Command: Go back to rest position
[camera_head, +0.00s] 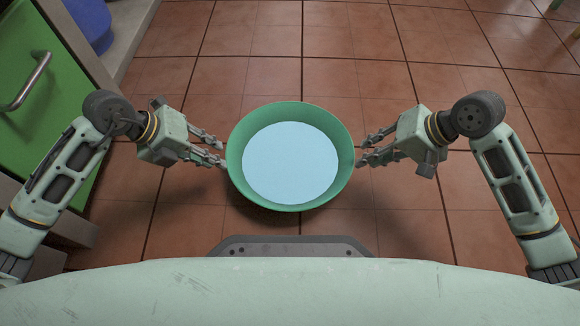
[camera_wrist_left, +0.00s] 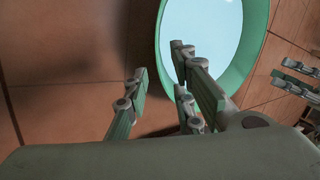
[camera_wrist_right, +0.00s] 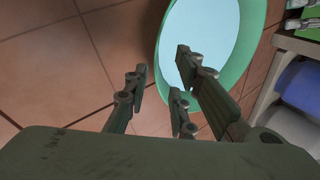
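A round green basin (camera_head: 235,160) with a flat pale blue surface (camera_head: 290,163) inside shows in front of my body, over the tiled floor. My left gripper (camera_head: 222,154) is beside its left rim with fingers apart and nothing between them. My right gripper (camera_head: 364,153) is beside its right rim, also with fingers apart and empty. Both wrist views show the basin just beyond the fingertips, in the left wrist view (camera_wrist_left: 250,68) and in the right wrist view (camera_wrist_right: 250,50). I cannot tell whether any fingertip touches the rim.
A green cabinet door with a metal handle (camera_head: 27,82) stands at the left. The brown tiled floor (camera_head: 300,60) beyond the basin is mostly clear.

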